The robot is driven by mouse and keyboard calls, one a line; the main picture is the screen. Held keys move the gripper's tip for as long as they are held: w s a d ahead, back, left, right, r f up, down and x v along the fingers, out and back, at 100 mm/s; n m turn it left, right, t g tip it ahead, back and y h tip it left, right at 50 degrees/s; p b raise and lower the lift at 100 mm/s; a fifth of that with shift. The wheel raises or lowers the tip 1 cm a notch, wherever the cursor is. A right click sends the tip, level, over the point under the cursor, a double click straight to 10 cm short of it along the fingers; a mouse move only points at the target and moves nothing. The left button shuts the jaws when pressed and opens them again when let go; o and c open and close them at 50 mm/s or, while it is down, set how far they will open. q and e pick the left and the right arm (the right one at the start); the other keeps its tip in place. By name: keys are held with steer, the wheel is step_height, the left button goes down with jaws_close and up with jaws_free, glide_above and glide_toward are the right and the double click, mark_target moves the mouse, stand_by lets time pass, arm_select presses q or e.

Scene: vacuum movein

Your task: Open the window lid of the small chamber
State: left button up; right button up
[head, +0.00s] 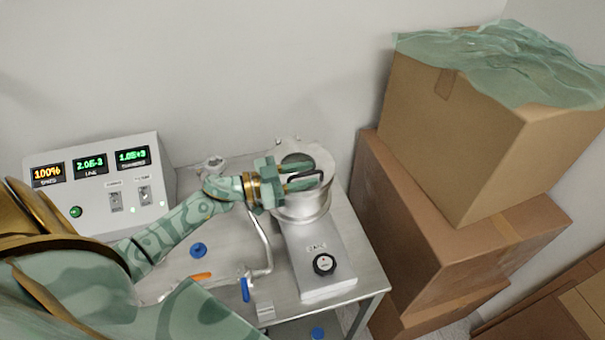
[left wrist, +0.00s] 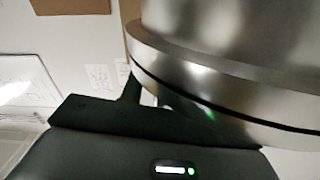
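The small chamber (head: 303,212) is a round metal vessel at the back right of the bench in the head view. Its round window lid (head: 322,160) is on top and looks closed, with a dark bar handle (head: 320,174). My left gripper (head: 316,173) is over the lid with its two green fingers spread apart, one on each side of the handle. I cannot tell whether a finger touches the handle. In the left wrist view the chamber's shiny wall and rim (left wrist: 215,85) fill the upper right, very close; the fingertips are hidden there. My right gripper is not in view.
A control box (head: 100,185) with lit displays stands at the left. A white pump unit (head: 318,265) with a black knob is in front of the chamber. Metal pipes and a blue-handled valve (head: 245,289) lie left of it. Stacked cardboard boxes (head: 450,150) stand to the right.

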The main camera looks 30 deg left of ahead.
arm_select(q)
jaws_close()
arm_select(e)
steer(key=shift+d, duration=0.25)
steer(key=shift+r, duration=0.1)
